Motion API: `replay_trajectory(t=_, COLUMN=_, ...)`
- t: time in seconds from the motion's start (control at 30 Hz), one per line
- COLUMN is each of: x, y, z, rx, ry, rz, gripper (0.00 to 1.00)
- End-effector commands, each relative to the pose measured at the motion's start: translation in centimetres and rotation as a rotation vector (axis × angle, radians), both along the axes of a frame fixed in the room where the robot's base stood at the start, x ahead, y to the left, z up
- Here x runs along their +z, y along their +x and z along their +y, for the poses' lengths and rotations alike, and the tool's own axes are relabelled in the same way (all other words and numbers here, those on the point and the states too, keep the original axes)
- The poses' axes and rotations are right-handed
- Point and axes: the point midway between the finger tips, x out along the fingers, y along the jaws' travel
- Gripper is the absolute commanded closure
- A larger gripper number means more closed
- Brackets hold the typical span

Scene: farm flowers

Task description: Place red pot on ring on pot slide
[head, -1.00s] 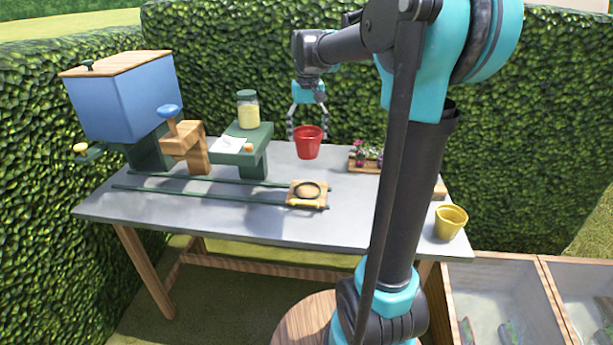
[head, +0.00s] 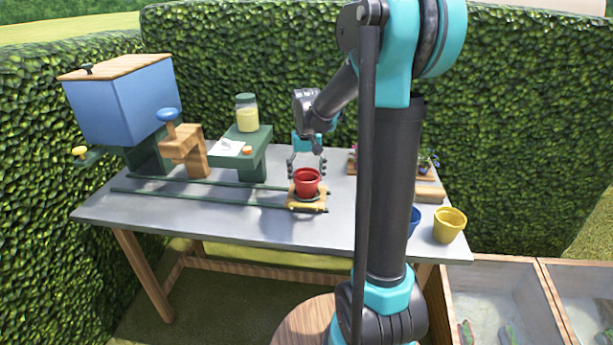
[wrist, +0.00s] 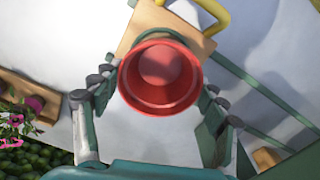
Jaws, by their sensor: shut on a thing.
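The red pot (head: 306,183) is upright over the ring on the wooden pot slide (head: 294,203), at the right end of the green rails. The ring's dark edge shows just under the pot; I cannot tell whether the pot touches it. My gripper (head: 306,172) reaches down from above with a finger on each side of the pot, shut on it. In the wrist view the pot (wrist: 161,75) is seen from above between the fingers, with the slide's wooden plate (wrist: 165,25) and yellow handle beyond it; the pot hides most of the ring.
Two green rails (head: 215,196) run left toward the blue hopper (head: 125,98). A green stand (head: 248,148) holds a jar. A yellow pot (head: 449,226) and a partly hidden blue pot (head: 415,220) stand at the right. Flowers (head: 429,164) are behind my arm. The front tabletop is clear.

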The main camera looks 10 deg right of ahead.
Motion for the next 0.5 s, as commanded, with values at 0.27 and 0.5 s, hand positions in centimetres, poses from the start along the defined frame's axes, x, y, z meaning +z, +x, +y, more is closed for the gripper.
replay_trajectory(t=0.27, x=-0.2, y=0.02, z=0.0, rx=0.0, ry=0.0, rz=0.0, gripper=0.66)
replay_trajectory(t=0.5, x=-0.19, y=0.02, z=0.0, rx=0.0, ry=0.0, rz=0.0, gripper=0.07)
